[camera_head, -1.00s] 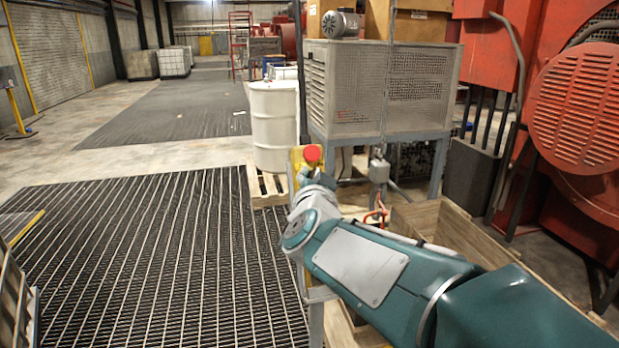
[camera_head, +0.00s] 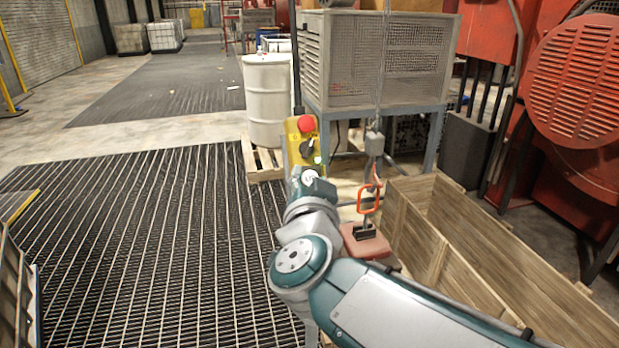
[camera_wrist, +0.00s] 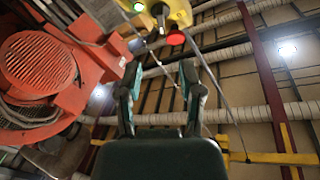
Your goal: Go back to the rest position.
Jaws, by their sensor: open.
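My gripper (camera_wrist: 160,68) is open and empty in the wrist view, its two dark teal fingers apart. A yellow control box (camera_wrist: 180,14) with a red button (camera_wrist: 175,38) and a green light shows beyond the fingertips, at the top of that view. In the head view the yellow box (camera_head: 293,155) hangs upright, with its red button (camera_head: 306,124) at the top and a black knob below. My wrist is just below and in front of the box there. The fingers are hard to make out in the head view, and I cannot tell their exact gap to the box.
An orange hook (camera_head: 370,198) hangs above a reddish block (camera_head: 364,242) right of my wrist. Wooden crates (camera_head: 458,262) stand on the right, a white drum (camera_head: 268,100) and metal cage (camera_head: 345,60) behind. Red machinery (camera_head: 575,100) is at right. Dark floor grating (camera_head: 150,240) on the left is clear.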

